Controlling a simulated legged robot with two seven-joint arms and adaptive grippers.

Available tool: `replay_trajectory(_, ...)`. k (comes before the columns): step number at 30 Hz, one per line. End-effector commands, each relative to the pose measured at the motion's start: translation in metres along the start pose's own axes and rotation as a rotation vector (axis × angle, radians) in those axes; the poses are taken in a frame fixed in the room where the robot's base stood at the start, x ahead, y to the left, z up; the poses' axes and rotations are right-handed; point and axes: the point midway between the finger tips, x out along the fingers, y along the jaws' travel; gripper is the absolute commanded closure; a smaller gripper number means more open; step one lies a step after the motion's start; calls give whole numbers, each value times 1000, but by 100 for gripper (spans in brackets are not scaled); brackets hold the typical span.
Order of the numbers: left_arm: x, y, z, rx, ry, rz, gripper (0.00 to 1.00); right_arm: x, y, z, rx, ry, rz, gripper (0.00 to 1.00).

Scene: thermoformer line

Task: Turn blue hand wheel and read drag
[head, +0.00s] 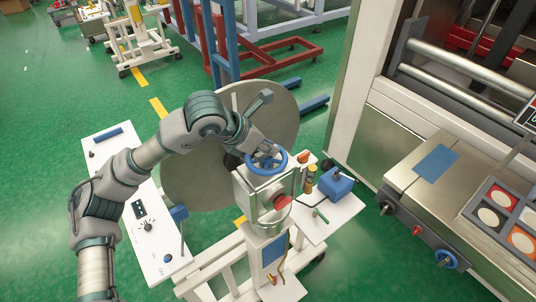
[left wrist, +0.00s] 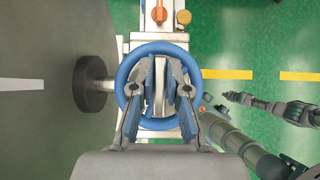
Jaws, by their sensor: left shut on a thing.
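The blue hand wheel (head: 266,160) sits on top of a pale box-shaped unit (head: 268,192) in front of a large grey disc. My left gripper (head: 262,148) reaches down onto the wheel from above. In the left wrist view the wheel (left wrist: 123,98) shows as a blue ring around the fingers of my left gripper (left wrist: 160,88). These fingers are shut on the middle part of the wheel, inside the rim. A small gripper (left wrist: 240,99), seemingly my right one, shows at the right of that view, apart from the wheel; its finger state is unclear. No readable drag value shows.
The large disc (head: 190,180) stands close behind the unit. A white panel with a knob (head: 148,227) is at left, and a blue box (head: 337,182) on a white shelf at right. Green floor is open around the stand.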

Motion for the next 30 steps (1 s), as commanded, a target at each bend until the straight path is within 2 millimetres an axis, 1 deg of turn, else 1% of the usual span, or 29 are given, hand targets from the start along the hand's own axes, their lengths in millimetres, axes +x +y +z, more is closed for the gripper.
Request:
replay_trajectory(5, 1, 0, -2, 0, 7, -1, 100, 0, -4, -1, 2, 1, -4, 100)
replay_trajectory(13, 0, 0, -3, 1, 8, -1, 100, 0, -15, -3, 8, 4, -17, 100)
replay_trajectory(16, 0, 0, -3, 32, 10, -32, 100, -3, -14, -4, 8, 4, -16, 100)
replay_trajectory(23, -1, -1, -2, 170, 9, -148, 100, -13, -9, -5, 5, 5, -10, 100)
replay_trajectory(30, 0, -2, -2, 188, 6, -160, 100, -12, -6, -4, 3, 4, -7, 100)
